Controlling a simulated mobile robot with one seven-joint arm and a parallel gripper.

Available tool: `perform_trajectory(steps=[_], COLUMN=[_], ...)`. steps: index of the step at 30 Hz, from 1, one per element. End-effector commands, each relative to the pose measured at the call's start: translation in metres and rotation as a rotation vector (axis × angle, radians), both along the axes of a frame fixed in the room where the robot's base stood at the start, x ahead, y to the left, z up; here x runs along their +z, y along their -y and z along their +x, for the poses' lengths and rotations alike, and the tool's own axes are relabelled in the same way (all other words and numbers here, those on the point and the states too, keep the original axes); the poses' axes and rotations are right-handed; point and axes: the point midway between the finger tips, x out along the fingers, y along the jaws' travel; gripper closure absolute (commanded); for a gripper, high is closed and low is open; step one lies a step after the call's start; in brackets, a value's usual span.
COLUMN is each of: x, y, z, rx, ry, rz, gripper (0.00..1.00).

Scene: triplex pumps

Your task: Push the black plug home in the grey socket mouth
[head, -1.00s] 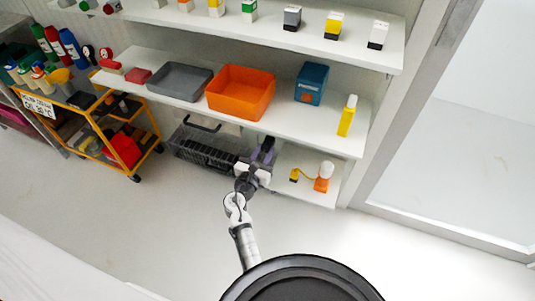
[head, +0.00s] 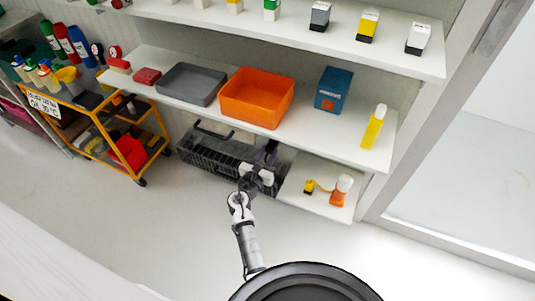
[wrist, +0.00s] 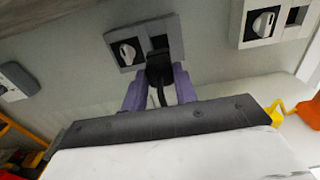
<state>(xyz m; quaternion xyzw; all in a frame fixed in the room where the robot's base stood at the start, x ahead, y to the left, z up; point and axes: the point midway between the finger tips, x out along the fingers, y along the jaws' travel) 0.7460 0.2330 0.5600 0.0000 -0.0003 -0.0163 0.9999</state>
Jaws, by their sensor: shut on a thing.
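My gripper (wrist: 159,82) has purple fingers and is shut on the black plug (wrist: 159,66), with a dark cable hanging down between the fingers. The plug overlaps the lower edge of the mouth in the picture. I cannot tell whether it touches the socket or has entered it. In the head view my gripper (head: 268,156) is low, under the middle shelf; plug and socket are too small to make out there.
A dark wire basket (head: 205,155) stands beside my gripper. An orange-and-white bottle (head: 341,190) with a yellow piece stands on the low shelf. The middle shelf (head: 310,122) hangs above.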

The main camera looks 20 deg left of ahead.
Motion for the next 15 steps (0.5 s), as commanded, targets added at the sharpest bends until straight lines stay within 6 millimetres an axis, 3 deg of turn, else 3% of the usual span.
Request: perform_trajectory(steps=[15], x=[0.000], y=[0.002], z=[0.046], rx=[-0.003], ry=[0.001], rz=[0.000], gripper=[0.94])
